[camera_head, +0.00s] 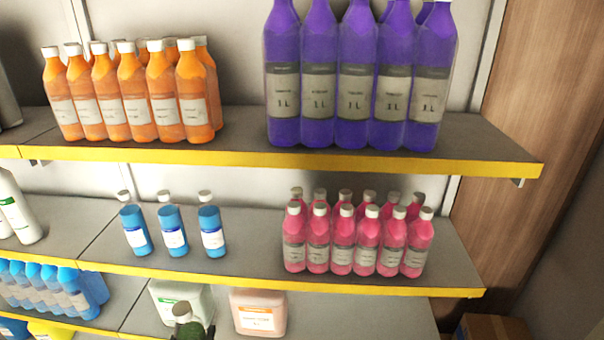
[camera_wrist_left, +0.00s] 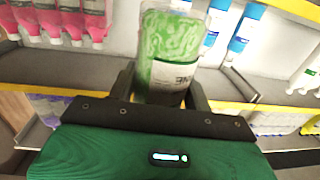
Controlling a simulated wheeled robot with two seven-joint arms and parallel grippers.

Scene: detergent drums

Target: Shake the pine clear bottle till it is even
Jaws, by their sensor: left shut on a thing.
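The pine clear bottle (camera_wrist_left: 170,42) is between the fingers of my left gripper (camera_wrist_left: 162,84) in the left wrist view. The gripper is shut on it. Its green contents look mottled with pale whitish streaks, and a darker band shows near the fingers. A pale label with part of a word is partly covered. In the head view, a grey cap and the dark green upper part of a bottle (camera_head: 191,328) show at the bottom edge, in front of the shelves. The rest of it is cut off by the frame. My right gripper is not in view.
Yellow-edged shelves (camera_head: 300,160) stand ahead. They hold orange bottles (camera_head: 135,100), purple bottles (camera_head: 356,80), pink bottles (camera_head: 355,245) and blue bottles (camera_head: 172,230). On the lower shelf are a white jug (camera_head: 160,298) and a pinkish jug (camera_head: 258,312), close behind the cap.

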